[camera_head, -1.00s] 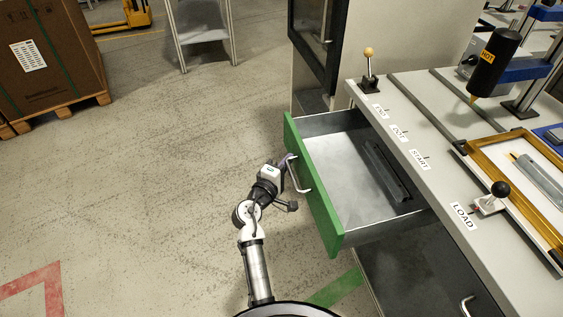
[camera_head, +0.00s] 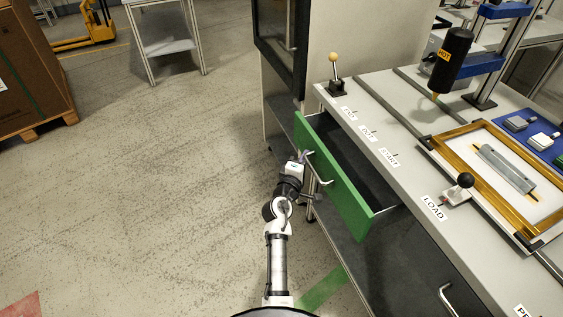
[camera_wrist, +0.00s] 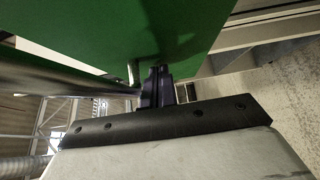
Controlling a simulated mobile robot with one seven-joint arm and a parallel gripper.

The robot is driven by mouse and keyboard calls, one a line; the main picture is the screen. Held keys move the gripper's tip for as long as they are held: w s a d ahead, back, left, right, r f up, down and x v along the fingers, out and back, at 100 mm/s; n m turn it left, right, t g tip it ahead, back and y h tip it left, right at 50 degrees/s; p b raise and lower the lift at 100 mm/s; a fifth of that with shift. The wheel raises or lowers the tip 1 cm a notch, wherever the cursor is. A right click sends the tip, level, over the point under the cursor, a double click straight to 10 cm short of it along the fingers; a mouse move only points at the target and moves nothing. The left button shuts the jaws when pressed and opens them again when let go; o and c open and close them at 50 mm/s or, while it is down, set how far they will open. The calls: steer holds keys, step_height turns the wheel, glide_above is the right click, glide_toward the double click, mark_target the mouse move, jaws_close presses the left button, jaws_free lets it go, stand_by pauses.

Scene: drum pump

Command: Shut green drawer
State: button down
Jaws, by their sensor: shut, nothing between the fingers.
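The green drawer (camera_head: 341,184) is partly open under the workbench, with a dark gap showing behind its green front. A metal bar handle (camera_head: 318,168) is fixed on the front. My gripper (camera_head: 303,156) is at the outer face of the drawer front, by the far end of the handle. In the wrist view the shut, dark fingers (camera_wrist: 157,84) reach up to the green panel (camera_wrist: 150,30), next to a handle post. They look to be touching or very close to it; I cannot tell which. Nothing is between the fingers.
The workbench top (camera_head: 375,115) carries a LOAD lever (camera_head: 460,187), a yellow-knobbed lever (camera_head: 334,68), a gold frame (camera_head: 470,170) and a black HOT tool (camera_head: 450,62). Another handle (camera_head: 447,298) is on the cabinet below. The floor (camera_head: 160,190) to the left is clear.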

steer(key=p, duration=0.2)
glide_toward(334, 149)
steer(key=w+r, duration=0.1)
steer(key=w+d+r, duration=0.1)
steer(key=r, duration=0.1)
steer(key=w+d+r, duration=0.1)
steer(key=r, duration=0.1)
steer(key=shift+w+d+r, duration=0.1)
steer(key=shift+w+d, duration=0.15)
steer(key=shift+d+r, duration=0.1)
steer(key=shift+d, duration=0.1)
